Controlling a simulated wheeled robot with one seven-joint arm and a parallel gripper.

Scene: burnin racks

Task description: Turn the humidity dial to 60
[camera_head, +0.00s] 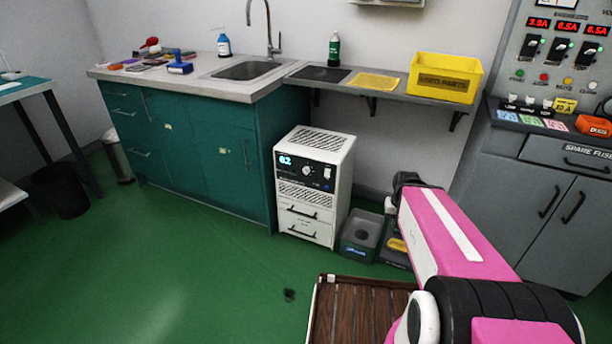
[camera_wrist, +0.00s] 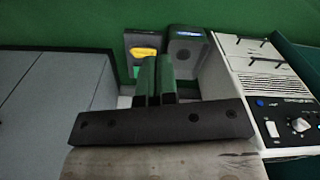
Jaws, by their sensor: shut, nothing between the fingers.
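The humidity dial (camera_head: 307,171) is a small pale knob on the dark front panel of a white cabinet unit (camera_head: 313,210) on the floor. A blue lit display (camera_head: 286,160), too small to read surely, is left of it. The dial (camera_wrist: 301,125) also shows at the right of the wrist view, with a blue button to its left. My gripper (camera_head: 408,182) is right of the unit in the head view, apart from the dial. In the wrist view my gripper (camera_wrist: 155,78) has its dark green fingers together, empty, pointing towards the floor bins.
Two floor bins, one grey-green (camera_head: 361,236) and one with a yellow item (camera_head: 397,246), stand right of the unit. Teal cabinets (camera_head: 200,155) adjoin its left. A shelf above carries a yellow bin (camera_head: 443,80). A grey cabinet (camera_head: 550,190) is at right. Green floor is free in front.

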